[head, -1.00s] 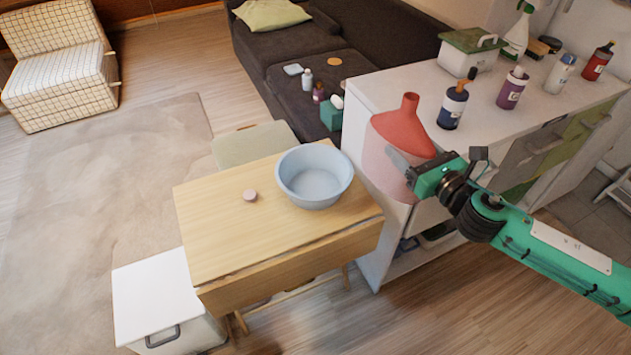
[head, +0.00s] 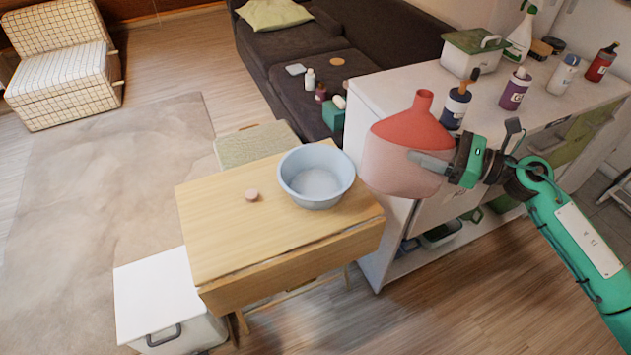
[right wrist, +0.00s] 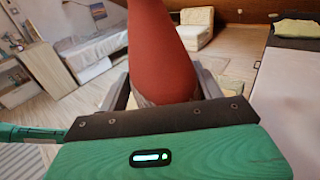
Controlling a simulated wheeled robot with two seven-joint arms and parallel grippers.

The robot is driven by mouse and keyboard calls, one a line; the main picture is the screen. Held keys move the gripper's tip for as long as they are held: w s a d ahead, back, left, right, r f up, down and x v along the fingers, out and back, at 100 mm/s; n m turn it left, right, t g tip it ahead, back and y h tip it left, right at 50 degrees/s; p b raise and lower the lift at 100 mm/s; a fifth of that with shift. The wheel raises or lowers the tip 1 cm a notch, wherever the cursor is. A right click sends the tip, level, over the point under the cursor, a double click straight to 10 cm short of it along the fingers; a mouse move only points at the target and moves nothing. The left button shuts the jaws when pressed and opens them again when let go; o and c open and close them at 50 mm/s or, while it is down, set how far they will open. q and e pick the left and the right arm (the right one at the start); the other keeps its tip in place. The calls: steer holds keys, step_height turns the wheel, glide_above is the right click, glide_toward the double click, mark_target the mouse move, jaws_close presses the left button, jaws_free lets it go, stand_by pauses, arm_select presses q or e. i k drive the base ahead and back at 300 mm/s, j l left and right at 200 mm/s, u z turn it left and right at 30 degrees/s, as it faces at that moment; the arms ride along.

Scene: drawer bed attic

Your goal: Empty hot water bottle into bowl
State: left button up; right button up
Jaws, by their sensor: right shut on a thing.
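The hot water bottle (head: 398,160) is red at the top and pale pink below, with an open-looking neck pointing up. It is held in the air, nearly upright, in front of the white cabinet. My right gripper (head: 425,160) is shut on its side; the red bottle (right wrist: 163,50) also fills the space between the fingers in the right wrist view. The light blue bowl (head: 316,178) stands on the wooden table to the left of the bottle, apart from it. A small pink round piece (head: 251,195), perhaps the cap, lies on the table. My left gripper is not in view.
The wooden table (head: 225,230) has bare room left of the bowl. Several bottles, including a dark blue one (head: 455,105), and a green-lidded box (head: 470,55) stand on the cabinet top (head: 400,85). A white bin (head: 160,295) stands beside the table.

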mark_target(316, 176)
steer(key=j+z, duration=0.3)
steer(key=j, duration=1.2)
